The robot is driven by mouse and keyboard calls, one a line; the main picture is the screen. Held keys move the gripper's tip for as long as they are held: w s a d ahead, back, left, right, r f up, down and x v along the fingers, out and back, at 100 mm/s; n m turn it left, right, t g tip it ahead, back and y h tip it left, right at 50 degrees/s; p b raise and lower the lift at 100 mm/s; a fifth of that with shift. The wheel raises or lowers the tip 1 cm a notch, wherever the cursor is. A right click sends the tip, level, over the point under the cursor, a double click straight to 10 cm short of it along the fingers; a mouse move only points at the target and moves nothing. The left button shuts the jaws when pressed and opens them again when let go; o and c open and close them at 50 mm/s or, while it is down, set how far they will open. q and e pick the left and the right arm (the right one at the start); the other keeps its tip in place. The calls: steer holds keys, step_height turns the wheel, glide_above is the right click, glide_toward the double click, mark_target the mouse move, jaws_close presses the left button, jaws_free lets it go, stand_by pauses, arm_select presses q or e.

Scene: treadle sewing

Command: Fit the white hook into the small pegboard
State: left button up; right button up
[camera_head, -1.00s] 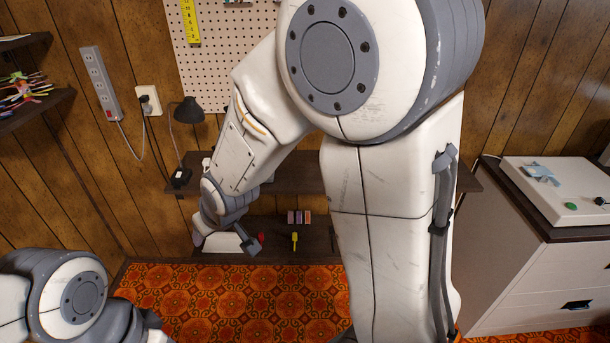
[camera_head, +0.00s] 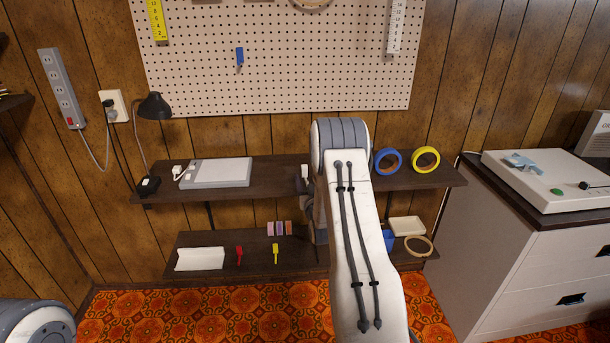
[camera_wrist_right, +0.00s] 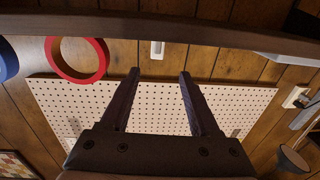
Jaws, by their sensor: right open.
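The white hook (camera_head: 305,173) appears as a small upright white piece on the upper shelf, just left of my right arm. It also shows in the right wrist view (camera_wrist_right: 157,50), beyond and between the fingertips. My right gripper (camera_wrist_right: 159,72) is open and empty, apart from the hook. In the head view my right forearm hides its fingers. The only pegboard (camera_head: 280,65) I can make out is the cream one on the wall; a blue hook (camera_head: 240,57) hangs on it. It fills the middle of the upside-down wrist view (camera_wrist_right: 75,100). My left gripper is not in view.
The upper shelf (camera_head: 270,185) holds a white flat pad (camera_head: 215,173), a blue ring (camera_head: 387,160) and a yellow ring (camera_head: 426,159). A red ring (camera_wrist_right: 77,75) is beside the hook. Red (camera_head: 239,256) and yellow (camera_head: 275,253) pieces lie on the lower shelf.

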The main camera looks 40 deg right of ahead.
mark_target(305, 167)
steer(key=shift+d+p+x, duration=0.1)
steer(key=shift+p+x, duration=0.05)
steer(key=shift+x, duration=1.5)
steer(key=shift+d+p+x, duration=0.15)
steer(key=shift+x, duration=1.55)
steer(key=shift+s, duration=0.2)
jaws_close()
